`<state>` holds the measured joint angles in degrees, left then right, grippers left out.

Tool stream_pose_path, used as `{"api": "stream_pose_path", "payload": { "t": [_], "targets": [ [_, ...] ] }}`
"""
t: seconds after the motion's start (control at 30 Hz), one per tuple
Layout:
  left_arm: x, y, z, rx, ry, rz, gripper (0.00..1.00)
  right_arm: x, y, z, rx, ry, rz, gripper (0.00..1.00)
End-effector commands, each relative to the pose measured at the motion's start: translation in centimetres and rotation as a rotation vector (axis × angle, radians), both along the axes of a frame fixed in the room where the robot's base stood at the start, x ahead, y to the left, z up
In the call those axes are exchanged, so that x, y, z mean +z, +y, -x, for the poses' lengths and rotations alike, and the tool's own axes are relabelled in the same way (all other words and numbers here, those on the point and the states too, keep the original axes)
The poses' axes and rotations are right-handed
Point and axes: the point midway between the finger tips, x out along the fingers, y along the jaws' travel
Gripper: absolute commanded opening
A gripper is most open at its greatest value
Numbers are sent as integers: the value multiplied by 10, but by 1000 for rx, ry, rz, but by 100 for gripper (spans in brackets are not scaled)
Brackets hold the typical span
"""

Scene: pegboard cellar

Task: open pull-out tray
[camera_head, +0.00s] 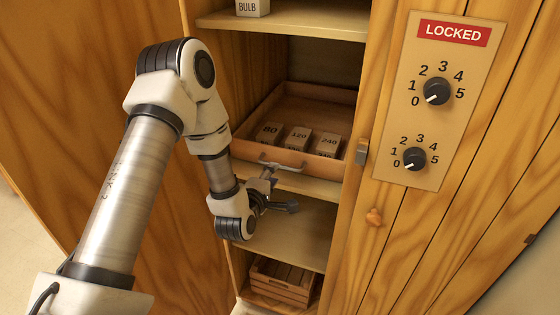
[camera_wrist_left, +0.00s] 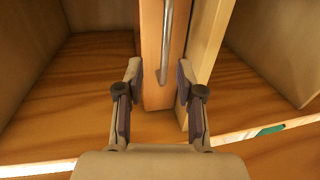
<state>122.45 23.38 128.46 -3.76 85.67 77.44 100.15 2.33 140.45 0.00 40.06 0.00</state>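The pull-out tray (camera_head: 325,97) is a brown wooden tray on a cabinet shelf. It holds small boxes marked 80, 120 and 240. A metal bar handle (camera_head: 283,167) is on its front face. My left gripper (camera_head: 279,190) is at the tray front, close to the handle, with its fingers apart. In the left wrist view the handle (camera_wrist_left: 167,42) and the tray front (camera_wrist_left: 151,60) lie ahead between the open fingers (camera_wrist_left: 161,80). I cannot tell whether a finger touches them. My right gripper is not in view.
A slatted crate (camera_head: 280,285) stands on the bottom shelf. A BULB box (camera_head: 252,7) is on the top shelf. At right, a door carries a panel with two dials (camera_head: 436,91) and a LOCKED sign (camera_head: 453,33).

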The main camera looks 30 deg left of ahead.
Motion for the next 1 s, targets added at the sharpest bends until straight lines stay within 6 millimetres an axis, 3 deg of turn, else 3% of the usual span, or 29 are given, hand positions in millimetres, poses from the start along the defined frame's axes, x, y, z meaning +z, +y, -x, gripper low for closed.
{"api": "stream_pose_path", "payload": {
  "t": [0.3, 0.6, 0.63, 0.73, 1.0],
  "targets": [
    [-12, 12, -54, -2, 5, -6, 37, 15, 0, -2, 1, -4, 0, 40],
    [-16, 14, -62, -2, 8, -4, 37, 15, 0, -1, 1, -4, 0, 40],
    [-16, 14, -62, -2, 8, -4, 34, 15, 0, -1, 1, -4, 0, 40],
    [-16, 14, -62, -2, 8, -4, 0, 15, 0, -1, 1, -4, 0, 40],
    [-17, 14, -62, -3, 9, -4, 0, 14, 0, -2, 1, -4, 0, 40]
  ]
}}
